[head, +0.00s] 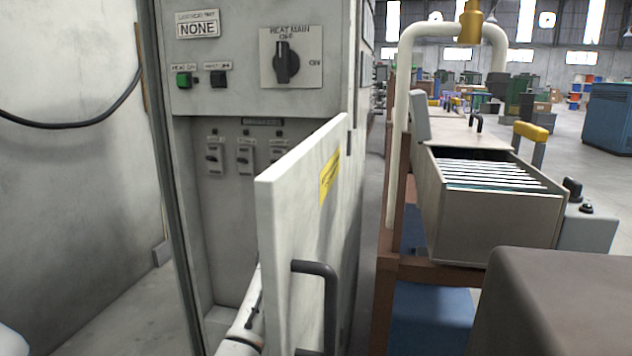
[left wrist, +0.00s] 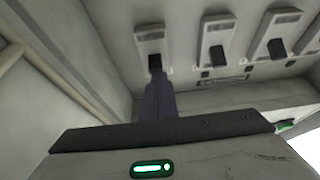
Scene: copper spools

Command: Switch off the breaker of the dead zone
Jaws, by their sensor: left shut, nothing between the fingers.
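A grey cabinet (head: 245,105) stands open at left in the head view. Inside is a row of breakers: the left one (head: 214,157), a middle one (head: 245,158) and one partly behind the open door (head: 300,220). Their small labels are unreadable. In the left wrist view several breakers with dark levers show, the leftmost (left wrist: 150,38) being closest. My left gripper (left wrist: 157,78) is shut and empty, its tips just below or at that breaker's lever; I cannot tell if they touch. In the head view the door hides the gripper. My right gripper is not in view.
Above the breakers are a plate reading NONE (head: 198,25), a green button (head: 183,80), a dark button (head: 218,79) and a rotary HEAT MAIN switch (head: 287,62). The door's dark handle (head: 328,300) juts out. A bin of sheets (head: 490,215) stands to the right.

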